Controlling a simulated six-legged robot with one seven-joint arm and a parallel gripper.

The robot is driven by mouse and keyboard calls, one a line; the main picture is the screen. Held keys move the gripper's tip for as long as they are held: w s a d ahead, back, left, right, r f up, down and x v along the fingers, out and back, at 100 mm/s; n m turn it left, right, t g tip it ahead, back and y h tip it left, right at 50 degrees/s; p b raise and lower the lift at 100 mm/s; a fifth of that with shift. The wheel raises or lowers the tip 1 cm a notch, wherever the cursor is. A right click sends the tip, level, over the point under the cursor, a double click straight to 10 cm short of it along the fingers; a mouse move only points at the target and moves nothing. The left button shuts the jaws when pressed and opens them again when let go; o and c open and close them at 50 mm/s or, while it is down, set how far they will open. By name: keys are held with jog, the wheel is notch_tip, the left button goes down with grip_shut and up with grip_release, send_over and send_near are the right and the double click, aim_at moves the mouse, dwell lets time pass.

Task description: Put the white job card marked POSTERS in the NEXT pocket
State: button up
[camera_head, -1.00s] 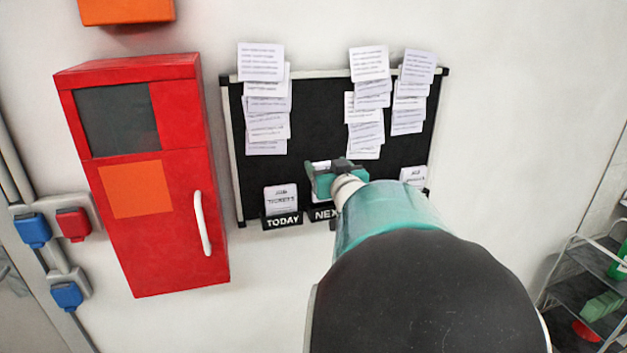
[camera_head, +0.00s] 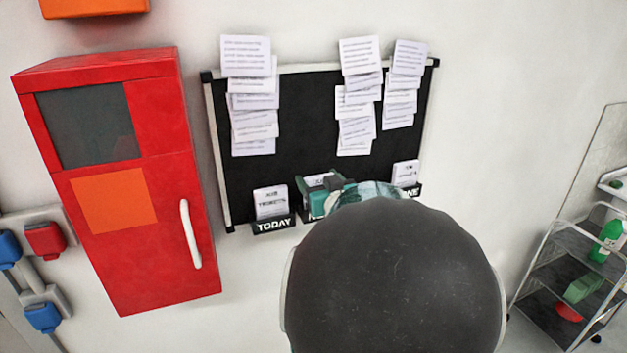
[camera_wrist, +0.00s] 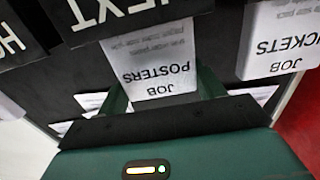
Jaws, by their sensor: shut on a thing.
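In the wrist view, which is upside down, my gripper (camera_wrist: 163,88) is shut on the white card marked JOB POSTERS (camera_wrist: 150,50), with a green finger at each side. The card's lower end meets the lip of the black NEXT pocket (camera_wrist: 85,32) and seems to pass behind it; how deep cannot be told. In the head view my gripper (camera_head: 322,198) is at the board's lower edge, just right of the TODAY pocket (camera_head: 273,226). My arm hides most of the NEXT pocket there, and only a pale sliver of card shows above the gripper.
A JOB TICKETS card (camera_head: 270,201) stands in the TODAY pocket, close beside my gripper. Another card (camera_head: 405,173) stands in the right pocket. Paper sheets hang on the black board (camera_head: 300,125). A red cabinet (camera_head: 115,190) is at left, a shelf cart (camera_head: 565,275) at right.

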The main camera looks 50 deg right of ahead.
jog(key=shift+s+d, duration=0.15)
jog(key=shift+s, duration=0.35)
jog(key=shift+w+a+f, duration=0.1)
jog(key=shift+w+a, duration=0.15)
jog(key=shift+w, duration=0.2)
jog(key=shift+s+d, duration=0.1)
jog(key=shift+s, duration=0.35)
jog(key=shift+w+f, duration=0.2)
jog(key=o, duration=0.8)
jog(key=shift+w, duration=0.1)
jog(key=shift+o, duration=0.8)
jog(key=shift+s, duration=0.2)
jog(key=shift+w, duration=0.15)
jog(key=shift+r, duration=0.25)
